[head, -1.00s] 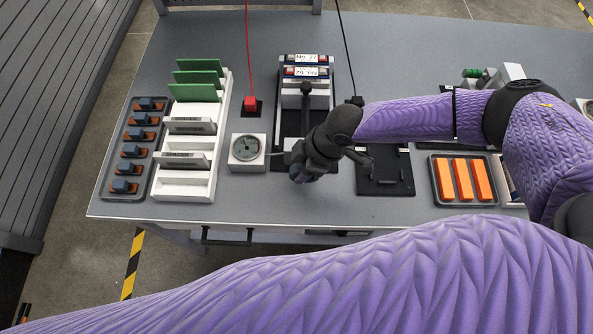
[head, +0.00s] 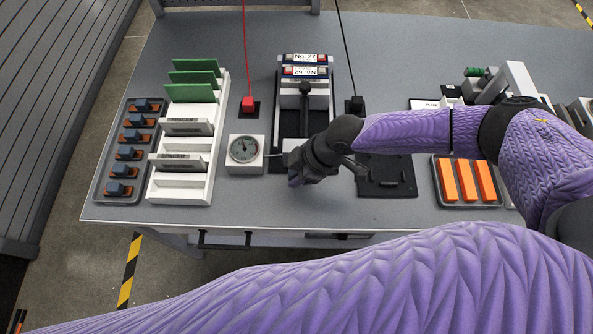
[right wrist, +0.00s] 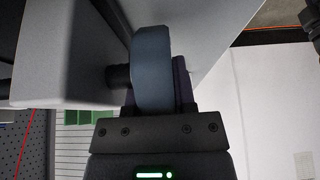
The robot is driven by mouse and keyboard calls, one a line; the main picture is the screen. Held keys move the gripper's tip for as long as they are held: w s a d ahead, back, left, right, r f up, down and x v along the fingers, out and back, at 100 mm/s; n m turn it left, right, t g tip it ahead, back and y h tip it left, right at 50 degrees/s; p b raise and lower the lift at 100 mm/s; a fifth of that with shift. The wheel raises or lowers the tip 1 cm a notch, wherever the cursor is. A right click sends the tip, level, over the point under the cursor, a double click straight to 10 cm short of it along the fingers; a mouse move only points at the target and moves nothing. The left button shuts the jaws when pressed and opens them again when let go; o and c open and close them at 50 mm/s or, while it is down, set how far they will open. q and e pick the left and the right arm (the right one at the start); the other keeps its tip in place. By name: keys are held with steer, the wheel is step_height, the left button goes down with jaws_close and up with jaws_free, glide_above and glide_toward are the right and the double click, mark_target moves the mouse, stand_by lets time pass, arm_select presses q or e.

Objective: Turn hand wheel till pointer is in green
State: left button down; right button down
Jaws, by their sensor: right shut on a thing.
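The pointer gauge (head: 243,149) is a round dark dial in a white square block, left of the wheel's housing. Its pointer and green zone are too small to read surely. The hand wheel is a blue-grey disc (right wrist: 152,65) on a short black shaft at the side of the white housing (right wrist: 60,55) in the right wrist view. My right gripper (head: 297,178) is shut on the wheel at the front of the housing and hides most of it in the head view. My left gripper is out of view.
Left of the gauge stand a white rack (head: 180,191) with green boards and a tray (head: 98,190) of blue-and-orange parts. A black fixture (head: 385,188) lies right of my gripper, then a tray of orange bars (head: 467,181). The front table edge is close below.

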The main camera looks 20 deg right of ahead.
steer(key=shift+f, duration=0.1)
steer(key=shift+y, duration=0.3)
steer(key=c, duration=0.7)
jaws_free()
steer(key=p+v, duration=0.2)
steer(key=v, duration=0.8)
steer(key=shift+a+p, duration=0.1)
steer(key=shift+p, duration=0.3)
